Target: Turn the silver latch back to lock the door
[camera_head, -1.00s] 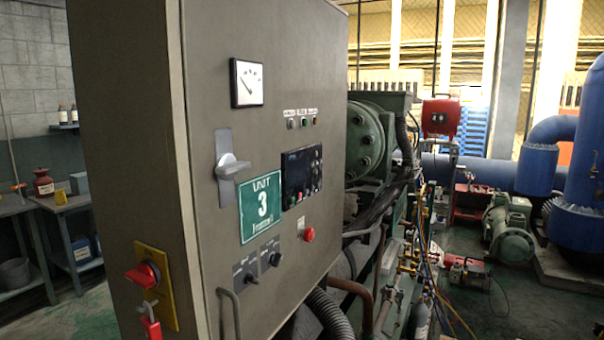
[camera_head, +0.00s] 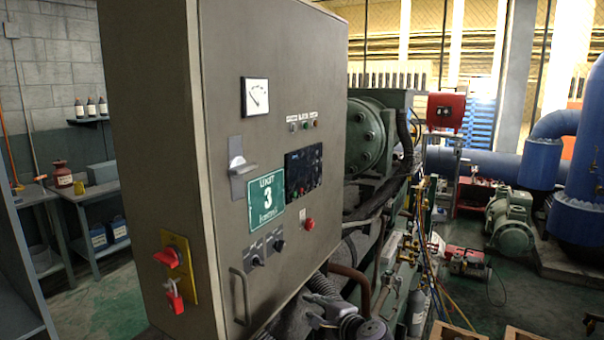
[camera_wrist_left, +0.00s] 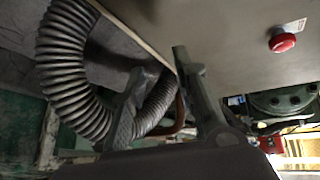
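The silver latch (camera_head: 238,168) is on the grey front door (camera_head: 225,110) of the electrical cabinet, left of the green "UNIT 3" sign (camera_head: 266,200). Its handle lies about level across its plate. The door looks flush with the cabinet. My left gripper (camera_head: 345,322) is low at the bottom of the head view, right of and below the latch, apart from it. In the left wrist view its two fingers (camera_wrist_left: 160,75) are spread with nothing between them. A dark piece at the lower right edge may be my right gripper (camera_head: 592,325); its fingers are not clear.
A curved door handle (camera_head: 243,297) sticks out low on the door. A red emergency button (camera_head: 309,224) and knobs sit below the display. A corrugated hose (camera_wrist_left: 72,75) is close behind my left fingers. A red switch (camera_head: 172,258) is on the cabinet's left side.

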